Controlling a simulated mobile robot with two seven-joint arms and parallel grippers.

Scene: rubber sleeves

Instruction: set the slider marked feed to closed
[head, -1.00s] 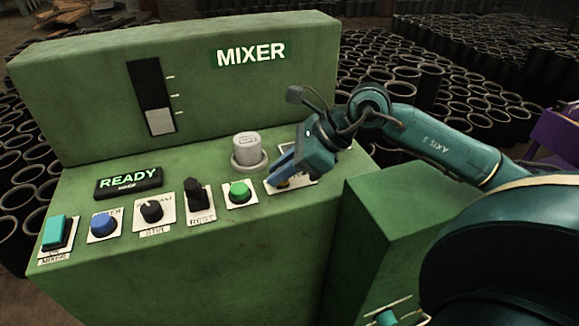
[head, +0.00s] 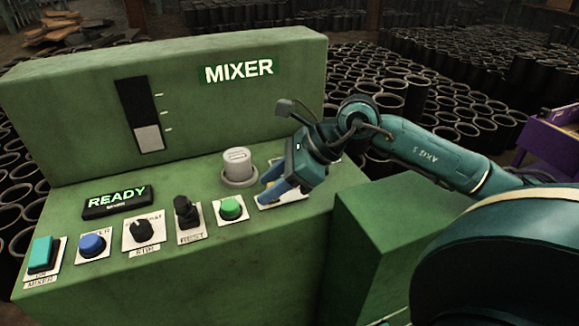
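The green mixer console (head: 60,262) fills the left and middle of the head view. No label reading "feed" can be made out. A white plate (head: 298,198) at the right end of the control row is mostly covered by my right gripper (head: 264,187), so its control and lettering are hidden. The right gripper points down-left over this plate, its blue fingers apart with a gap between them. Whether they touch a control cannot be told. On the upright back panel a dark vertical slot (head: 134,100) with tick marks holds a pale block (head: 149,138) at its bottom. My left gripper is out of view.
Left of the gripper are a green button (head: 231,208), a black lever (head: 186,210), a black knob (head: 142,231), a blue button (head: 92,244) and a teal rocker (head: 42,253). A grey cylindrical knob (head: 238,165) stands close behind the fingers. A display (head: 117,201) reads READY.

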